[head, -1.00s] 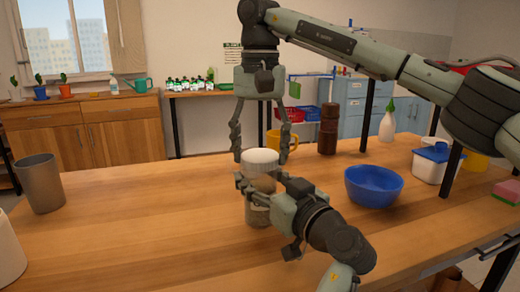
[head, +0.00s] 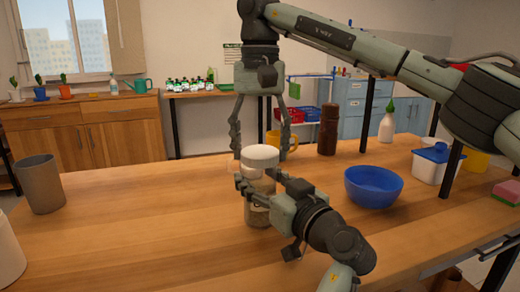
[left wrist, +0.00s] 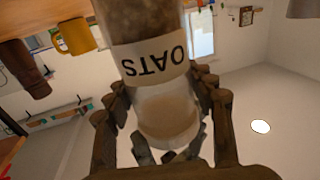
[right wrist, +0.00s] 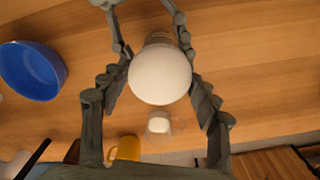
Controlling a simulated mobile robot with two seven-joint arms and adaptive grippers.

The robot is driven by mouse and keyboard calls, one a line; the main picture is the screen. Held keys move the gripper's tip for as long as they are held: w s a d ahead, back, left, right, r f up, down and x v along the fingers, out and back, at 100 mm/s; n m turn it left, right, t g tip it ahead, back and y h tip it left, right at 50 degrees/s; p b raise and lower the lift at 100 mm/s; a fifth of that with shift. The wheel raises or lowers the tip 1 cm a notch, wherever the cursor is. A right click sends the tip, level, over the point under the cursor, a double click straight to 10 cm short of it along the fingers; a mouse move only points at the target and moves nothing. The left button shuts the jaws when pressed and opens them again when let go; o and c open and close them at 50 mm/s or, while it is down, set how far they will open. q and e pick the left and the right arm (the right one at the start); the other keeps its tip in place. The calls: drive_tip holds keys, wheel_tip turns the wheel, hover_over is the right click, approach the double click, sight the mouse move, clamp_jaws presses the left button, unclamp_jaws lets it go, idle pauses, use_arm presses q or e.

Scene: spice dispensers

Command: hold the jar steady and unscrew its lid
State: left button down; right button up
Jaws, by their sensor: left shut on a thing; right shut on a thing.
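The jar (head: 258,208) is clear glass with oats in it and stands upright on the table. Its white lid (head: 262,156) sits on top. The left wrist view shows the jar's OATS label (left wrist: 150,58) upside down. My left gripper (head: 252,190) comes in low from the right and is shut on the jar's side. My right gripper (head: 261,156) points straight down from above, one finger on each side of the lid, and is shut on it. The round lid (right wrist: 160,75) fills the gap between these fingers in the right wrist view.
A blue bowl (head: 373,186) stands right of the jar. A grey cup (head: 40,184) stands far left.

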sight(260, 151)
drive_tip(key=shift+r, duration=0.65)
drive_tip(key=shift+r, duration=2.05)
use_arm(q)
drive_tip(key=shift+c, duration=2.4)
unclamp_jaws()
